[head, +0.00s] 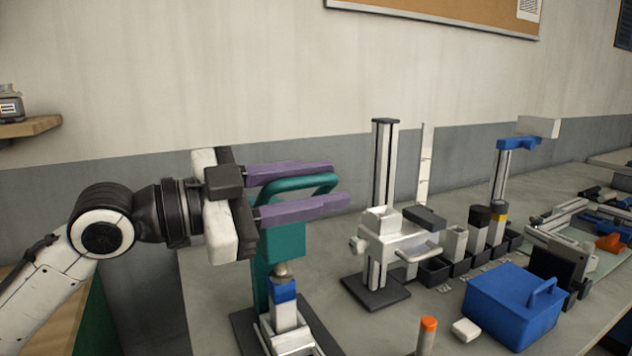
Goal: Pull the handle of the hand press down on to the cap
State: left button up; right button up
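The hand press (279,243) is a teal post on a dark base at the front left, with a teal loop handle (297,183) on top. A grey ram (283,270) points down from it, just over a blue cap (284,291) on a pale block-like holder; I cannot tell whether ram and cap touch. My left gripper (325,186) comes from the left with its two purple fingers apart, one on each side of the handle. The near finger hides part of the handle, and contact is unclear. My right gripper is not in view.
A white stand with a tall column (384,165) is right of the press. Behind are several small dark bins (434,270). A blue lidded box (510,306), a white block (466,330) and an orange-topped cylinder (427,335) stand at front right. A wall is behind.

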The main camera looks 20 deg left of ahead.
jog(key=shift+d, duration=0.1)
pick_arm(q)
jog(key=shift+a, duration=0.15)
jog(key=shift+s+a, duration=0.15)
jog(key=shift+a, duration=0.05)
jog(key=shift+b+v, duration=2.6)
jog(key=shift+v, duration=2.15)
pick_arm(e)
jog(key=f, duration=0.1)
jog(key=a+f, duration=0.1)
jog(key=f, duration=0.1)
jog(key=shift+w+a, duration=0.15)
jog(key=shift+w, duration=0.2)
pick_arm(q)
jog(key=shift+r, duration=0.1)
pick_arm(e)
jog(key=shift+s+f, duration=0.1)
